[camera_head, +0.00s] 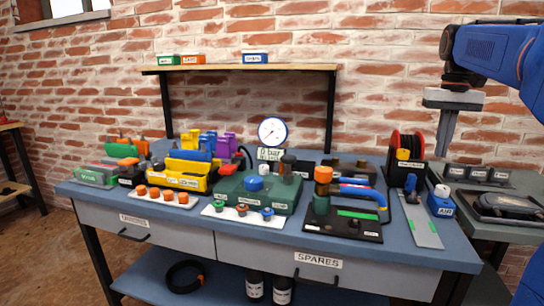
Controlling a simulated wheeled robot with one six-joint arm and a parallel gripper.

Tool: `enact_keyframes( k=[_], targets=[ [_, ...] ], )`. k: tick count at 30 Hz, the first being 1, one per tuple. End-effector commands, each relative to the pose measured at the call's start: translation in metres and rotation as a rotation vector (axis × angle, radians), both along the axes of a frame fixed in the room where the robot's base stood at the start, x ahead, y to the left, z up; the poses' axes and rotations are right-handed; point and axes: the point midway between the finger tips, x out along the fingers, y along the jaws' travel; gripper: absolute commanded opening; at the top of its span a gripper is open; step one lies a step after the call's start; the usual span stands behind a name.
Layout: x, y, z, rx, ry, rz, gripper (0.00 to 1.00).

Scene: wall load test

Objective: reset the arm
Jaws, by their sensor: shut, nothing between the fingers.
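My gripper (446,132) hangs from the blue arm at the upper right, fingers pointing down. It is shut and empty, in front of the brick wall and above the right end of the blue workbench (390,247). It touches nothing that I can see. Beneath it and to its left stands a black-framed red reel (408,141).
A green box with a blue knob (254,184), a round gauge (272,131) and a black base with an orange-capped valve (323,175) crowd the bench. A wooden shelf (240,68) is behind. A side table (520,235) with a dark case is at right.

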Motion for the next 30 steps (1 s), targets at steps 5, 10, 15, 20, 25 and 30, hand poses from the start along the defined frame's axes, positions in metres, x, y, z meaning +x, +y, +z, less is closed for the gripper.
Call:
enact_keyframes(
  k=[5, 10, 15, 20, 25, 30],
  targets=[
    [-0.009, 0.010, -0.004, -0.004, -0.013, 0.011, 0.00],
    [-0.022, 0.021, -0.011, -0.009, -0.031, 0.024, 0.00],
    [-0.039, 0.036, -0.021, -0.017, -0.058, 0.043, 0.00],
    [-0.064, 0.056, -0.037, -0.026, -0.093, 0.069, 0.00],
    [-0.103, 0.083, -0.067, -0.037, -0.147, 0.108, 0.00],
    [-0.144, 0.107, -0.104, -0.046, -0.205, 0.147, 0.00]
  ],
)
